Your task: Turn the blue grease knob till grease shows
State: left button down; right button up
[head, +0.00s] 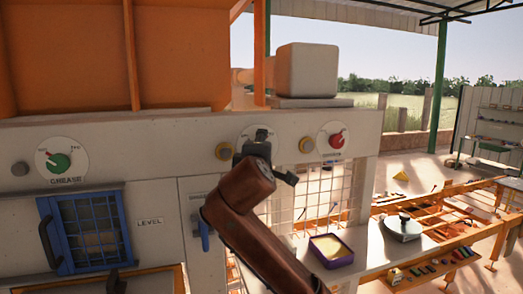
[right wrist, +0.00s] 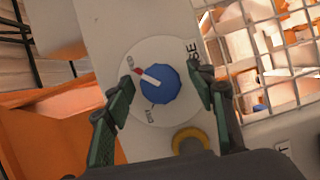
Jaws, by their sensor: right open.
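The blue knob (right wrist: 160,84) sits on a round white dial plate (right wrist: 140,55) in the right wrist view. A white pointer line with a red end runs toward its upper left. Lettering on the plate is partly covered; "SE" can be read. My right gripper (right wrist: 164,80) is open, one finger on each side of the knob, with gaps showing. In the head view my right gripper (head: 264,155) hides the blue knob at the panel's middle. No grease can be made out.
A green knob (head: 58,162) labelled GREASE is at the panel's left, and a red knob (head: 337,141) at its right. Yellow buttons (head: 306,145) lie beside the dials. A blue barred door (head: 90,232), wire mesh (head: 328,190) and a purple tray (head: 331,251) are lower down.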

jog(key=s+a, duration=0.1)
jog(key=s, duration=1.1)
jog(key=shift+r, duration=0.15)
jog(key=shift+d, duration=0.1)
